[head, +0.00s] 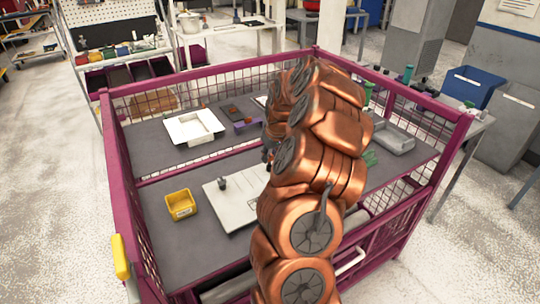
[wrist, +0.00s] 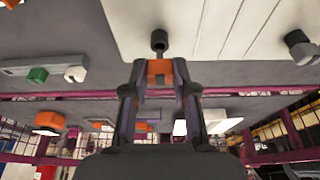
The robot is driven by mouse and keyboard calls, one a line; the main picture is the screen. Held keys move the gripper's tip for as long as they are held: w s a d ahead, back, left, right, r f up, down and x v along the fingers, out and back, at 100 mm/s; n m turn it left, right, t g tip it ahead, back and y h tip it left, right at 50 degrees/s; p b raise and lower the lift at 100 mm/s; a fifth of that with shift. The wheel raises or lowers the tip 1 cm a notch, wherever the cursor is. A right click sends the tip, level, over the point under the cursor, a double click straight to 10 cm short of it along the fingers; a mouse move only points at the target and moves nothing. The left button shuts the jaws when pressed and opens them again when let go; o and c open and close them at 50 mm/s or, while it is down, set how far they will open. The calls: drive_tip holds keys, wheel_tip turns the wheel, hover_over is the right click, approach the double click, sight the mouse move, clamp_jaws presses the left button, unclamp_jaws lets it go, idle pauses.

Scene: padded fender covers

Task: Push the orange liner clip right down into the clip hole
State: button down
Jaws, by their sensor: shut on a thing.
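My gripper (wrist: 160,75) is shut on a small orange block, the orange liner clip (wrist: 160,68), held between the fingertips in the wrist view. A dark round-ended peg (wrist: 159,40) shows just beyond the clip, by the edge of the white grooved panel (wrist: 200,25); I cannot tell whether it touches the clip. No clip hole can be made out. In the head view the white panel (head: 238,212) lies on the grey table, with a dark knob (head: 222,184) on its far left part. My copper arm hides the gripper and clip there.
A yellow bin (head: 181,205) stands left of the panel. A white square tray (head: 194,128), a purple block (head: 246,125) and a grey tray (head: 394,138) lie farther back. Magenta mesh sides (head: 115,180) fence the table. The grey surface around the yellow bin is clear.

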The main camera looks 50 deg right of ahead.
drive_tip(key=shift+f+b, duration=0.7)
drive_tip(key=shift+f, duration=0.5)
drive_tip(key=c, duration=0.8)
unclamp_jaws()
drive_tip(key=v, duration=1.2)
